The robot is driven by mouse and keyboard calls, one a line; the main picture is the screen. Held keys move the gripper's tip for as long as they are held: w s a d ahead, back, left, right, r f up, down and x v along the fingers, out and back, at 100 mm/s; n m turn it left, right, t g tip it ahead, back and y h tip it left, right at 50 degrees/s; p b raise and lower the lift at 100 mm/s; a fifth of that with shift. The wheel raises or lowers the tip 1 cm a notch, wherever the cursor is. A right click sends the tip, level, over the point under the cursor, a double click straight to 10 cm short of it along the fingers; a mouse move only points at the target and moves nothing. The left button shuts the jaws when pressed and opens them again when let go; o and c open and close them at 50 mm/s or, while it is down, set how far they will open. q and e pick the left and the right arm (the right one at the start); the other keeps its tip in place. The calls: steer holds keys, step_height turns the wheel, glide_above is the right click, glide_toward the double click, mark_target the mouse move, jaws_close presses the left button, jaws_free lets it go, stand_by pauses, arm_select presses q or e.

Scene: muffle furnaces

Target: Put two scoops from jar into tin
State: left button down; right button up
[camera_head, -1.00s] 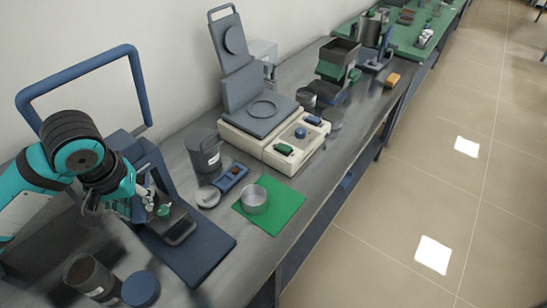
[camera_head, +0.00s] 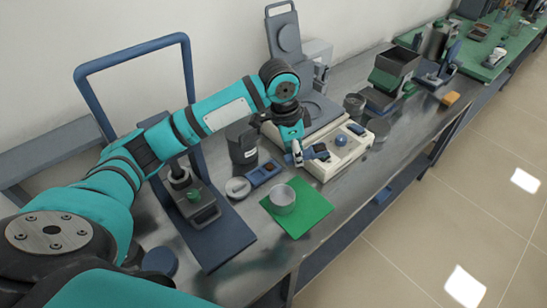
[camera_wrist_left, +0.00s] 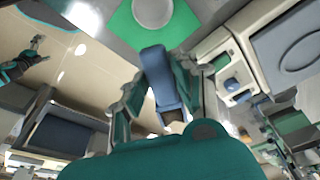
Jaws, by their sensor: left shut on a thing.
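The silver tin (camera_head: 282,199) stands open on a green mat (camera_head: 308,210); it also shows at the top of the left wrist view (camera_wrist_left: 153,12). My left gripper (camera_head: 306,157) is beyond the tin, over the front of the scale. It is shut on a blue oblong object (camera_wrist_left: 160,82) with a dark end, which is probably a scoop. A dark grey jar (camera_head: 242,146) with a label stands left of the gripper. My right gripper (camera_wrist_left: 36,46) shows small in the left wrist view, and its jaws are unclear.
The scale (camera_head: 340,160) has its lid raised. A blue lid (camera_head: 160,262) and a press-like stand (camera_head: 205,212) are near my arm.

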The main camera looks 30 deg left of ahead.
arm_select(q)
steer(key=shift+w+a+f+m+g+b, duration=0.3)
steer(key=shift+w+a+f+m+g, duration=0.3)
steer(key=shift+a+f+m, duration=1.5)
steer(key=shift+w+a+f+m+g+b, duration=0.35)
steer(key=shift+w+a+f+m, duration=0.6)
steer(key=shift+f+m, duration=2.15)
steer(key=shift+w+a+f+m+g+b, duration=0.25)
steer(key=shift+w+a+f+m+g, duration=0.25)
steer(key=shift+a+f+m, duration=1.7)
steer(key=shift+s+d+r+m+p, duration=0.1)
steer(key=shift+d+r+m+p, duration=0.25)
steer(key=shift+m+p, duration=0.3)
steer(key=y+p, duration=0.1)
steer(key=t+y+p, duration=0.1)
steer(key=p, duration=0.1)
steer(key=shift+s+d+r+t, duration=0.2)
steer(key=shift+d+r+t, duration=0.1)
steer(key=shift+r, duration=0.1)
arm_select(e)
steer(key=r, duration=0.2)
steer(key=shift+d+r, duration=0.4)
arm_select(q)
steer(key=shift+s+d+r+t+y+p, duration=0.15)
steer(key=shift+r+t+y+p, duration=0.6)
steer(key=shift+p, duration=1.15)
arm_select(e)
steer(key=shift+r, duration=1.8)
